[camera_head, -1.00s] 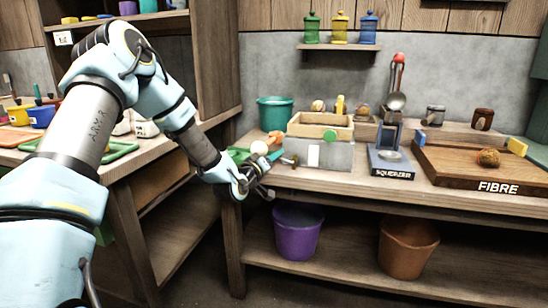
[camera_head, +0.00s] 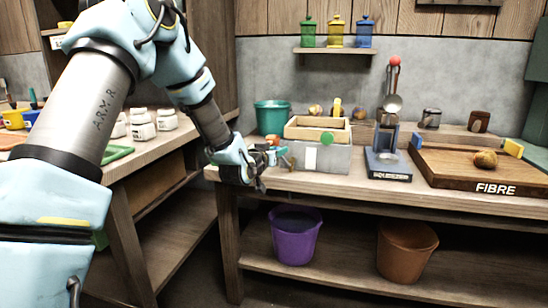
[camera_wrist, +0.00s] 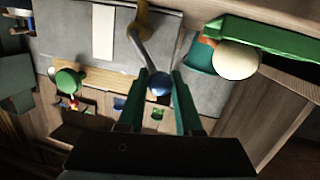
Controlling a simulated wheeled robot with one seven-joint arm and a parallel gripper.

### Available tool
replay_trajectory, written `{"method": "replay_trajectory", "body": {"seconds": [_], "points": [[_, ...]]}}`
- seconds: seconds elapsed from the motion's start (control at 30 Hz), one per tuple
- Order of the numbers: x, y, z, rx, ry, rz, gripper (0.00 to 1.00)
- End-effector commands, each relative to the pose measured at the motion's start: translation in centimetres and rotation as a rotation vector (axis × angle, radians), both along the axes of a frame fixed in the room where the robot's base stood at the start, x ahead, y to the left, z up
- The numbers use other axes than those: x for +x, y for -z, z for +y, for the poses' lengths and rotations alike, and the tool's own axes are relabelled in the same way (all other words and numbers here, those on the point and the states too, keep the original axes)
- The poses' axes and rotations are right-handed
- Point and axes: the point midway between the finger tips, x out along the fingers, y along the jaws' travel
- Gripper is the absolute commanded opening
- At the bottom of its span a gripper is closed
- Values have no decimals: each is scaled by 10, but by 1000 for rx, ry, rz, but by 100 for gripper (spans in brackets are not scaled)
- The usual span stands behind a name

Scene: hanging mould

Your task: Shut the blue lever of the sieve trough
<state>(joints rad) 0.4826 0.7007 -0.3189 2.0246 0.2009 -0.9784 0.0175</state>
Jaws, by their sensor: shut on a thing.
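The sieve trough (camera_head: 335,160) is a grey box with a white label and a wooden sieve frame (camera_head: 303,131) on top, standing on the bench. Its lever (camera_wrist: 142,48) is a bent metal rod on a bronze-coloured pivot, ending in a blue ball knob (camera_wrist: 158,84). In the wrist view my gripper (camera_wrist: 163,80) has its two green fingers on either side of the blue knob, shut on it. In the head view my gripper (camera_head: 279,157) is at the trough's left end and hides most of the lever. A green knob (camera_head: 327,138) is on the sieve frame.
A teal pot (camera_head: 272,116) stands behind. The squeezer (camera_head: 390,168) and fibre board (camera_head: 470,178) are to the right. Purple (camera_head: 296,240) and brown (camera_head: 405,250) buckets stand below.

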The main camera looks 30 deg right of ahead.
Motion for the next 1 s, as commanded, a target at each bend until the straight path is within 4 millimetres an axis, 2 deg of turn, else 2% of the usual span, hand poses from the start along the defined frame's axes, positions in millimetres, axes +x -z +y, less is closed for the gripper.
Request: {"method": "replay_trajectory", "body": {"seconds": [0.5,1.0], "points": [[-19,-12,-20,339,3,-318,0],[-27,-13,-29,502,0,-468,0]]}}
